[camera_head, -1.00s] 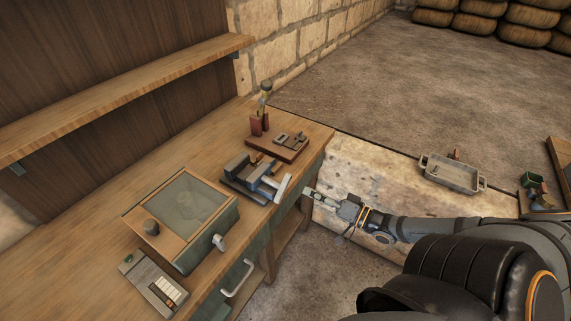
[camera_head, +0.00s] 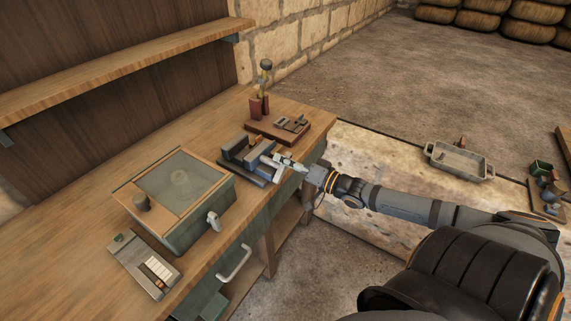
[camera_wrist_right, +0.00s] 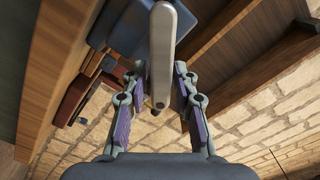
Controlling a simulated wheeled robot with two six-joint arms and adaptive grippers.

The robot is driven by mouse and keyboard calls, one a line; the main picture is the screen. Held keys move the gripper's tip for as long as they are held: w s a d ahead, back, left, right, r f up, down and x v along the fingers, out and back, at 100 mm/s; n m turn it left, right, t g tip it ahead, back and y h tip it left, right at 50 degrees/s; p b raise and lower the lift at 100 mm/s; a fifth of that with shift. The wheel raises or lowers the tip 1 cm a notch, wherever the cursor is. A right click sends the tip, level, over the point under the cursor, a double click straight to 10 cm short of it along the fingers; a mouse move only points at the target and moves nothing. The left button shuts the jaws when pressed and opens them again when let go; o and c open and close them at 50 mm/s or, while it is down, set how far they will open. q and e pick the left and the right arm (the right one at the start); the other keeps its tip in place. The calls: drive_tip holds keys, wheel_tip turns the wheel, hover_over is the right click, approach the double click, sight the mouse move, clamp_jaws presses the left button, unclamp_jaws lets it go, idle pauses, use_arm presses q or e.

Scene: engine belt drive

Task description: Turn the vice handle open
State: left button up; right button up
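The vice (camera_head: 246,163) is a blue-grey block tool on the workbench near its front edge; part of it also shows in the right wrist view (camera_wrist_right: 120,22). Its handle (camera_wrist_right: 172,35) is a pale grey bar that runs down from the top of the wrist view. My right gripper (camera_head: 290,163) is at the handle and hides much of it in the head view. In the wrist view its two purple-padded fingers stand on either side of the handle, with gaps seemingly left beside it. My left gripper is not in view.
A red-brown board (camera_head: 277,134) with small parts lies behind the vice. A glass-topped box (camera_head: 213,207) stands in front-left of it, near a small tray (camera_head: 130,270). A shelf (camera_head: 120,75) hangs above the bench. A grey bin (camera_head: 456,163) lies to the right.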

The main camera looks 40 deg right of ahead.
drive_tip(key=shift+c, duration=0.5)
drive_tip(key=c, duration=0.5)
drive_tip(key=shift+r, duration=0.1)
